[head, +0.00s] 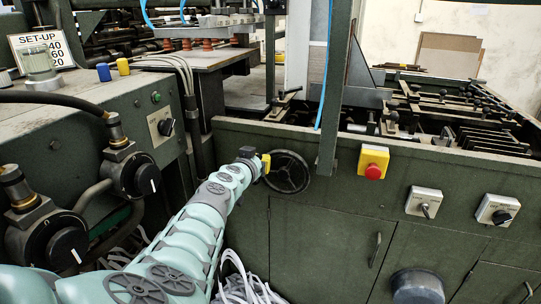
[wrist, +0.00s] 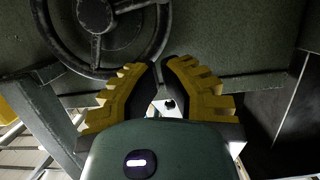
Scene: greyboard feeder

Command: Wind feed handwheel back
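The feed handwheel (head: 287,172) is a black spoked wheel on the dark green machine front, right of centre of my arm in the head view. In the wrist view the handwheel (wrist: 96,15) fills the upper left, with its hub, spokes and rim partly cut off by the top edge. My gripper (head: 264,163) has yellow, black-padded fingers at the wheel's left side in the head view. In the wrist view my gripper (wrist: 159,63) has its fingertips close together by the lower right rim, with a narrow gap.
A yellow box with a red stop button (head: 373,171) and two switch plates (head: 423,202) sit right of the wheel. A green upright post (head: 335,90) stands close by. A control cabinet with black knobs (head: 68,247) is at left. White cables (head: 245,285) lie below.

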